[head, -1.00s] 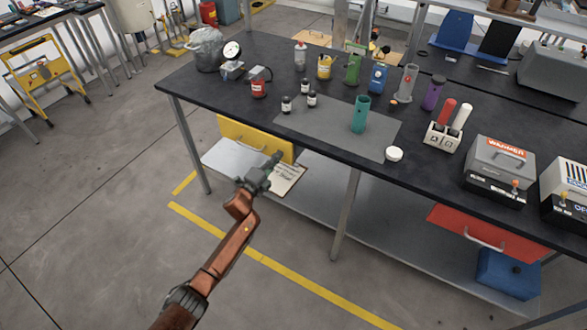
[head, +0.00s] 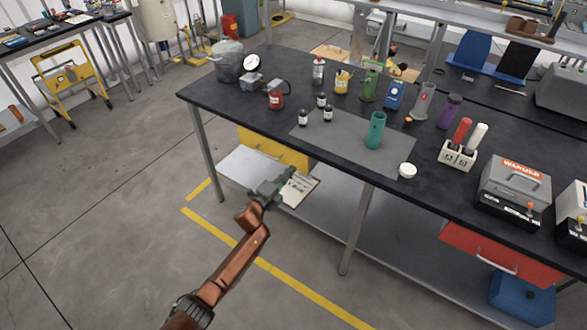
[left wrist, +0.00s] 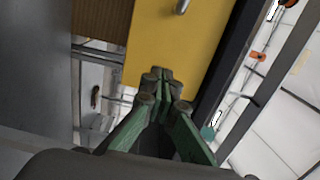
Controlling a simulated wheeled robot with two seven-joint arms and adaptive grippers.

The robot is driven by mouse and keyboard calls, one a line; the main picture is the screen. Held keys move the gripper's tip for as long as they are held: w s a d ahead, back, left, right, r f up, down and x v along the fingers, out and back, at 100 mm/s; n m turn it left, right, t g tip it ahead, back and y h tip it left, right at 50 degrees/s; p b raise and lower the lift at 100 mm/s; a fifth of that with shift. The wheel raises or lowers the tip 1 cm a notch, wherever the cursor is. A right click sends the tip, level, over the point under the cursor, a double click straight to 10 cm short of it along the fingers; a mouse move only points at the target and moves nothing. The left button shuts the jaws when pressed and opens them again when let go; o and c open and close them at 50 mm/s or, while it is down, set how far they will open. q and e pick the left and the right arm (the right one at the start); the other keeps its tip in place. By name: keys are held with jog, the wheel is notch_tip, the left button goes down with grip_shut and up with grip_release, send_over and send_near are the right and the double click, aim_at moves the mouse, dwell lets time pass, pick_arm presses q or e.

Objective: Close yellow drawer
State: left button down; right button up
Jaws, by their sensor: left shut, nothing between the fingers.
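The yellow drawer (head: 272,150) hangs under the front left part of the dark workbench. Its front shows below the tabletop edge; I cannot tell from the head view how far it stands out. My left gripper (head: 287,177) is in front of the drawer's lower right part, with its fingers shut and empty. In the left wrist view the yellow drawer front (left wrist: 180,45) fills the upper middle, with a metal handle (left wrist: 182,6) at the top edge. The green fingertips (left wrist: 165,78) overlap the drawer's near edge; contact is unclear. My right gripper is out of view.
A clipboard (head: 298,188) lies on the bench's lower shelf (head: 325,215), close behind my left gripper. A bench leg (head: 357,230) stands to the right. A red drawer (head: 500,255) is further right. Bottles and tools stand on the tabletop (head: 225,100). The floor in front is clear.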

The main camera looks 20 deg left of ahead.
pick_arm(q)
jog(key=p+v, duration=0.2)
jog(key=v, duration=0.8)
jog(key=shift+s+a, duration=0.25)
jog(key=shift+s, duration=0.1)
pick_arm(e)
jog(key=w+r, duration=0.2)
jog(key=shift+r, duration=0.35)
